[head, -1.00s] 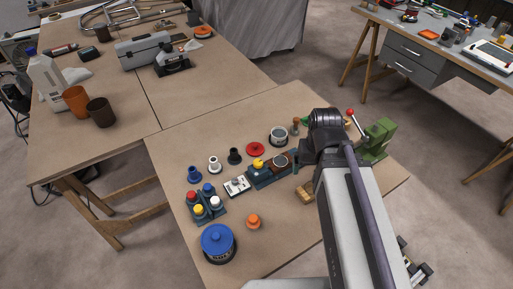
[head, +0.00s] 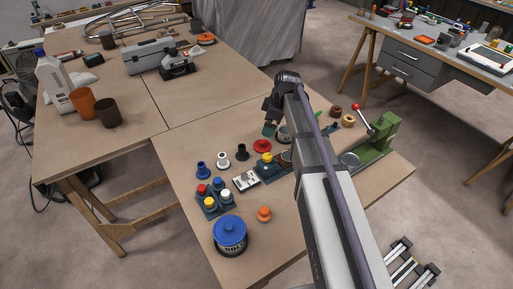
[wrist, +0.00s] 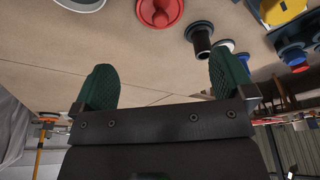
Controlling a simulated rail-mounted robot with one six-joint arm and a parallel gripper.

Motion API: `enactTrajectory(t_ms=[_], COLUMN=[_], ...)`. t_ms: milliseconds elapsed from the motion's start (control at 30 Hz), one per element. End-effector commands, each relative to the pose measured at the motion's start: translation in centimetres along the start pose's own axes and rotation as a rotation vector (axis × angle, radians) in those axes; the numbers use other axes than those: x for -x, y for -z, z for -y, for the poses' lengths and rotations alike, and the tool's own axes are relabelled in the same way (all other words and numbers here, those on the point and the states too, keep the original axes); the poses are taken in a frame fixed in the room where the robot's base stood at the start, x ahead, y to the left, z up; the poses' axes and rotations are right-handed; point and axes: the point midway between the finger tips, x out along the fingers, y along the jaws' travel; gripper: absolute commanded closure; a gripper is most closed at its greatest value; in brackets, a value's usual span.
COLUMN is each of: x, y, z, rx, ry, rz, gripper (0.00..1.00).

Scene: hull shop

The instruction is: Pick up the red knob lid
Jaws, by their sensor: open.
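The red knob lid (head: 262,146) lies flat on the near table, left of the dark base with the yellow knob. In the wrist view the red knob lid (wrist: 159,11) shows at the top edge, partly cut off, with its round knob toward me. My gripper (wrist: 160,85) is open and empty, its two green fingers wide apart. The lid is beyond the fingertips and touches neither. In the head view my gripper (head: 268,130) is above the table's far part, just behind the lid and partly hidden by my arm.
A black knob (head: 242,156) and a white knob (head: 222,159) stand left of the lid. A round pot (head: 284,134) is to the right, partly covered by my arm. A green press (head: 378,138) with a red-tipped lever stands at the right. The table (head: 185,148) is bare at the left.

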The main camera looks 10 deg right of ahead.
Motion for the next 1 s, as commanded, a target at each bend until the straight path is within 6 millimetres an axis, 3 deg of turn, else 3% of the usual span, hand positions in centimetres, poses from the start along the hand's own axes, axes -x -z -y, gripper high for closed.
enactTrajectory(t_ms=[233, 467, 733, 1000], x=[-5.1, -5.9, -10.8, -10.7], y=[-0.3, -0.1, -0.5, -0.2], z=[0.0, 0.1, 0.1, 0.1], rx=[-0.001, -0.003, -0.002, -0.003], ry=[0.0, 0.0, 0.0, 0.0], rz=[0.001, 0.001, 0.002, 0.002], gripper=[0.0, 0.0, 0.0, 0.01])
